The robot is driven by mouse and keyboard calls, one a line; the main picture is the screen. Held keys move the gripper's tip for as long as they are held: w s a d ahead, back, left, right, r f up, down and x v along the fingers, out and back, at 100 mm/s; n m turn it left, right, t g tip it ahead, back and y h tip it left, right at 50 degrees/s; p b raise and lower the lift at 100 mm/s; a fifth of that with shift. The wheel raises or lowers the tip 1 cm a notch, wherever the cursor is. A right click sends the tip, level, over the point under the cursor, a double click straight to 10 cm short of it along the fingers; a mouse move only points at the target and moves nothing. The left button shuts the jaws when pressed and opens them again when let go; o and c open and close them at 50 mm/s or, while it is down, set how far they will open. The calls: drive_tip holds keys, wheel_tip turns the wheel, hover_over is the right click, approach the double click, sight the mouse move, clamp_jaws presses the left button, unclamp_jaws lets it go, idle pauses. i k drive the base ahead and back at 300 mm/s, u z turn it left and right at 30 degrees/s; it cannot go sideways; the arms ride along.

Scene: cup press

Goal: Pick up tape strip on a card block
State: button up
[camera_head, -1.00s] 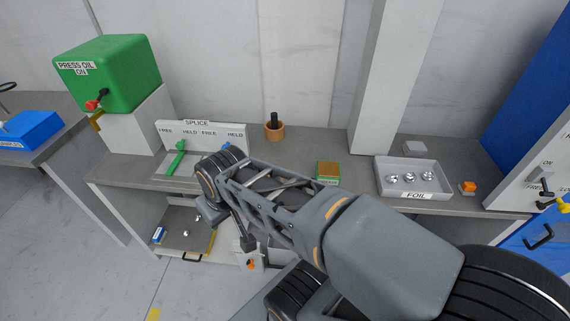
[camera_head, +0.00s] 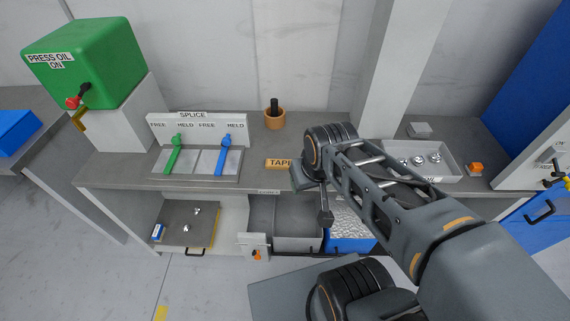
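My gripper (camera_head: 303,178) is at the far end of my arm, over the bench's front edge and close to the right of the tan block. Its fingers are hidden, so its opening and any contact do not show. The green block with a brown top, seen earlier, is hidden behind my arm.
The SPLICE fixture (camera_head: 196,147) with green and blue levers stands left. A brown cup (camera_head: 274,120) is behind the tan block. A grey tray (camera_head: 400,149) with silver balls stands right. Bins, including a blue one (camera_head: 347,243), sit under the bench front. A white pillar (camera_head: 400,65) rises behind.

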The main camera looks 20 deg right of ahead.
sight(272, 163)
drive_tip(key=z, duration=3.3)
drive_tip(key=k, duration=1.3)
drive_tip(key=u, duration=2.4)
drive_tip(key=i, duration=0.5)
drive_tip(key=z, duration=0.05)
